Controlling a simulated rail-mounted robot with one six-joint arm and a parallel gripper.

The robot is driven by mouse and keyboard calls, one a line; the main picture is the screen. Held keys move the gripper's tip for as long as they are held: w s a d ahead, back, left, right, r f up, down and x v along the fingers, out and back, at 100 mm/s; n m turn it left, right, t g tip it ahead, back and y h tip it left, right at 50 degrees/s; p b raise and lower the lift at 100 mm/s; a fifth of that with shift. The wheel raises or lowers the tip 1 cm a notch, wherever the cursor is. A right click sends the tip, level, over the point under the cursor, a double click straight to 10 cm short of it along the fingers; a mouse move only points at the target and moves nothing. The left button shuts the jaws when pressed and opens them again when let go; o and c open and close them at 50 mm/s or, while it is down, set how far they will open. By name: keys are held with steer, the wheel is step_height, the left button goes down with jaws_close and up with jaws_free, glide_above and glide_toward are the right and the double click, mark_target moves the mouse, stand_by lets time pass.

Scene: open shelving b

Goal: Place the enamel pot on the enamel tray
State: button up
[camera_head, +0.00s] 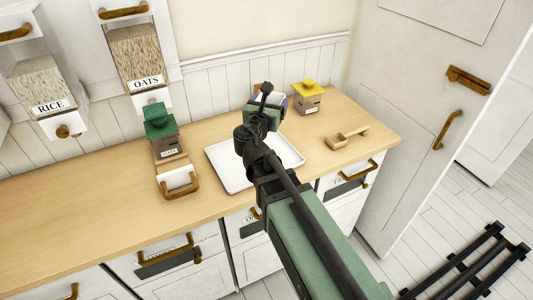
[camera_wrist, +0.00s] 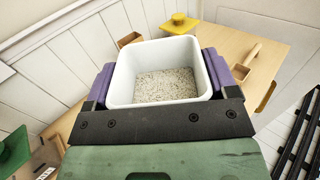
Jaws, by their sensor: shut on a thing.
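The enamel pot (camera_wrist: 165,72) is a white, square, open container with pale grain in its bottom. In the wrist view it sits upright between the purple fingers of my gripper (camera_wrist: 163,85), which is shut on it. In the head view my gripper (camera_head: 268,103) is at the back of the counter, and the arm hides most of the pot. The enamel tray (camera_head: 228,175) is a white, shallow rectangle on the counter, partly covered by my arm. The pot appears over or behind the tray's far edge; I cannot tell its height or whether it touches anything.
A yellow-lidded box (camera_head: 308,104) and a wooden scoop-like piece (camera_head: 346,138) stand right of the tray. A green-lidded box (camera_head: 160,122) and a white piece with a brass handle (camera_head: 179,181) are to its left. OATS and RICE bins (camera_head: 136,55) hang above. The counter's left is clear.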

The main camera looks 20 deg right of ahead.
step_height(320, 180, down, 20)
steer(key=b, duration=1.8)
steer(key=shift+r, duration=0.1)
steer(key=o, duration=1)
steer(key=shift+r, duration=0.1)
steer(key=shift+c, duration=0.2)
steer(key=shift+s+a+r+p, duration=0.1)
steer(key=shift+r+p, duration=0.35)
steer(key=shift+r, duration=0.05)
steer(key=v, duration=0.7)
steer(key=shift+s+a+f, duration=0.1)
steer(key=shift+f, duration=0.05)
